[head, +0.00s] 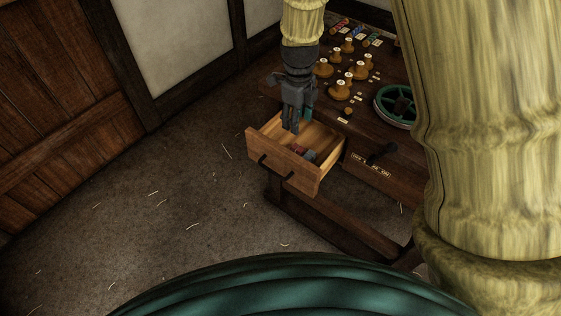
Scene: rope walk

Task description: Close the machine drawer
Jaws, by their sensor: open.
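The machine drawer (279,161) is a light wooden drawer pulled out from the front of the dark wooden machine (375,120). Its front panel faces the lower left and carries a dark bar handle (276,168). A small reddish and grey item (303,153) lies inside it; I cannot tell what it is. My gripper (293,128) points down over the back part of the open drawer, behind its front panel. It is open and appears empty. I cannot tell whether its fingertips touch the drawer.
Several wooden knobs (341,89) and a green wheel (397,104) sit on the machine's top. A dark lever (381,153) sticks out by a label on its front. The floor (170,200) left of the drawer is clear except for straw bits. A wooden door (55,120) stands at left.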

